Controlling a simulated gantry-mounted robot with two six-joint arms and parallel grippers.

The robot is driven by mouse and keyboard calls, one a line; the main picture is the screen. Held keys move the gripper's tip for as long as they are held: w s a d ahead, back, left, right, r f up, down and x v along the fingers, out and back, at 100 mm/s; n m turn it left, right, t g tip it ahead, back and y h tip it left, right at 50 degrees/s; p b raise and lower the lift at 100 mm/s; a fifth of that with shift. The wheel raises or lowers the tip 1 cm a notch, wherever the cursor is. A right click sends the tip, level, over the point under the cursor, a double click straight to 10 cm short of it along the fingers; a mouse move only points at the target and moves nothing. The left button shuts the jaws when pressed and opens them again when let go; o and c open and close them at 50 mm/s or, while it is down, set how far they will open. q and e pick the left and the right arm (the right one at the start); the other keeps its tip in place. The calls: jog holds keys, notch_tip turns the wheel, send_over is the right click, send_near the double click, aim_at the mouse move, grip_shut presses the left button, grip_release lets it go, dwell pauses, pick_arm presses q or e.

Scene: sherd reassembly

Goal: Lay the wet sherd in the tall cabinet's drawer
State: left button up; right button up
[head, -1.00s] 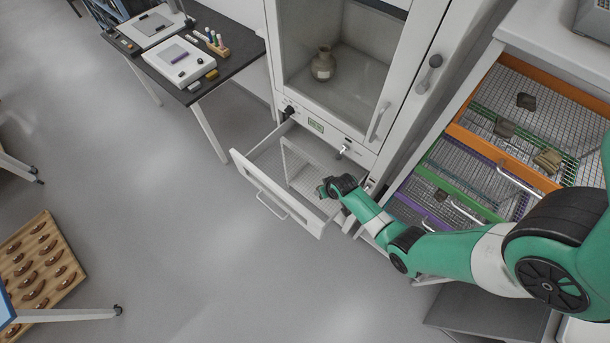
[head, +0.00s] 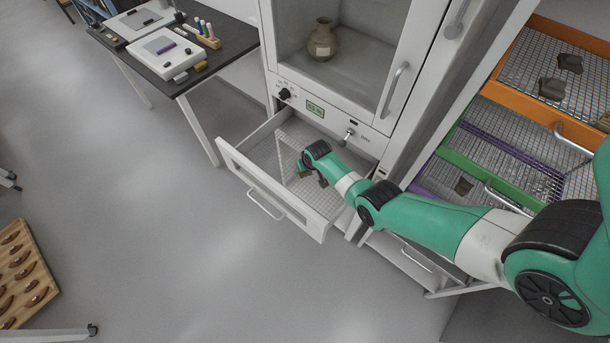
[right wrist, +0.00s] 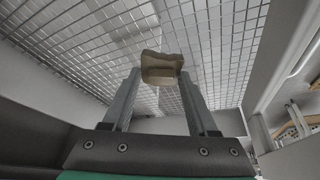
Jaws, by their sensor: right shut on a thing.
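The tall cabinet (head: 340,92) has its bottom drawer (head: 255,185) pulled open, with a wire mesh floor and a mesh divider inside. My right gripper (head: 312,180) is over the open drawer in the head view, reaching down inside its walls. In the right wrist view my right gripper (right wrist: 160,88) is shut on a tan sherd (right wrist: 162,66), held between the fingertips above the mesh. Whether the sherd touches the mesh I cannot tell. The sherd is mostly hidden by my arm in the head view. My left gripper is not in view.
A jar (head: 322,40) stands behind the cabinet's glass. Mesh racks with orange, green and purple frames (head: 490,150) hold sherds at right. A dark table (head: 165,60) with instruments stands at left, and a wooden sherd tray (head: 22,270) lies lower left. The floor before the drawer is clear.

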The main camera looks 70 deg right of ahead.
aim_at(305, 173)
notch_tip(305, 173, down, 3)
jog(key=shift+s+f+b, duration=0.1)
jog(key=shift+b, duration=0.65)
jog(key=shift+r, duration=0.2)
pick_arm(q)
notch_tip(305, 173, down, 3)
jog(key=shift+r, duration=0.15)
pick_arm(e)
jog(key=shift+f, duration=0.2)
jog(key=o, duration=1.4)
jog(key=shift+r, duration=0.1)
jog(key=shift+c, duration=0.2)
jog(key=shift+r+p, duration=0.45)
jog(key=shift+p, duration=0.1)
pick_arm(q)
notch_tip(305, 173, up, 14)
jog(key=p, duration=1.3)
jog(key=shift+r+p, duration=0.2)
jog(key=shift+p, duration=0.1)
pick_arm(e)
jog(key=v, duration=1.1)
jog(key=shift+a+r, duration=0.15)
jog(key=shift+r, duration=0.05)
